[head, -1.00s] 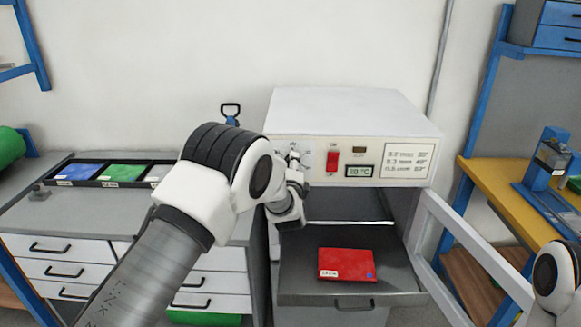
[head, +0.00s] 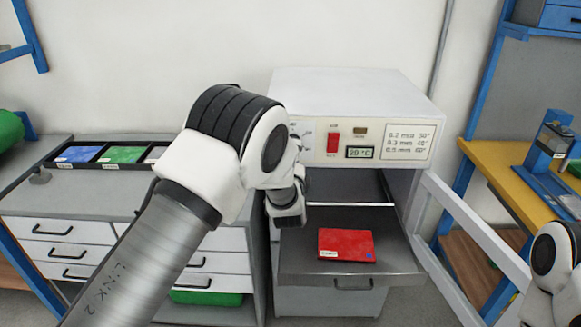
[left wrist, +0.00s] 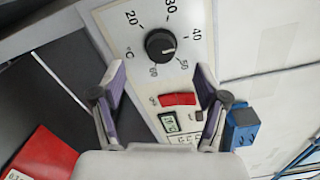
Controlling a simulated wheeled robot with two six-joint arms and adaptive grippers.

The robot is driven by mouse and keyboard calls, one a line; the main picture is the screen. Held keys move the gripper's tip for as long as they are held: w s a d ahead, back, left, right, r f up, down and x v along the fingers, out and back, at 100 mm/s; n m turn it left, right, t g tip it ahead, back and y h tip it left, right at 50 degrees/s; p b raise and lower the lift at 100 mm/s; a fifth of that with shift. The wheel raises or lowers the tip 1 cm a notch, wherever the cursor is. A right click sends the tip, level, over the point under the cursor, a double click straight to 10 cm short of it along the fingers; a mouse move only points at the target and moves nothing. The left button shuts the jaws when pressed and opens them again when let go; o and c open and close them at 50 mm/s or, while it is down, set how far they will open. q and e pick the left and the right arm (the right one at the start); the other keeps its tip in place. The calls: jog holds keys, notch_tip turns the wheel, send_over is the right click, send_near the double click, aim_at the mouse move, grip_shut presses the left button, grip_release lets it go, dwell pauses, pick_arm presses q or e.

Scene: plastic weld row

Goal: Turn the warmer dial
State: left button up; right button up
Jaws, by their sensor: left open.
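The warmer (head: 345,95) is a white box with a control panel. In the left wrist view its black round dial (left wrist: 160,45) sits inside a printed °C scale from 20 to 60. My left gripper (left wrist: 160,72) is open, with its fingers apart on either side below the dial and nothing between them. In the head view my left gripper (head: 288,212) hangs below the panel's left end, and my arm hides most of the dial. A red switch (head: 333,143) and a small temperature display (head: 359,153) are right of the dial. My right gripper is out of view.
A pulled-out grey shelf (head: 300,265) below the panel carries a red sheet (head: 346,244). A drawer bench with a sample tray (head: 75,167) is left, and a yellow workbench (head: 505,170) is right.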

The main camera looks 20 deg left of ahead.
pick_arm(q)
jog(key=v, duration=0.6)
jog(key=shift+s, duration=0.35)
jog(key=shift+d, duration=0.1)
jog(key=s+a+f+n+g, duration=0.1)
jog(key=s+a+f+g, duration=0.2)
jog(key=s+f, duration=0.45)
jog(key=s+a+f+n+g+h, duration=0.1)
jog(key=s+a+f+g, duration=0.2)
jog(key=f, duration=0.8)
jog(key=s+a+f+n+g, duration=0.1)
jog(key=s+a+f+g, duration=0.15)
jog(key=s+f, duration=0.55)
jog(key=s+d+f+n+g+h, duration=0.1)
jog(key=s+f+n+g, duration=0.1)
jog(key=s+n, duration=0.3)
jog(key=s+d+f+n+g+h, duration=0.1)
jog(key=s+n+g, duration=0.3)
jog(key=s, duration=0.7)
jog(key=s+d+f+n+g+h, duration=0.1)
jog(key=s+f+n+g+h, duration=0.1)
jog(key=s+n, duration=0.5)
notch_tip(320, 180, down, 2)
jog(key=shift+s+d+f+g, duration=0.1)
jog(key=shift+s+d+g, duration=0.35)
jog(key=shift+s, duration=0.6)
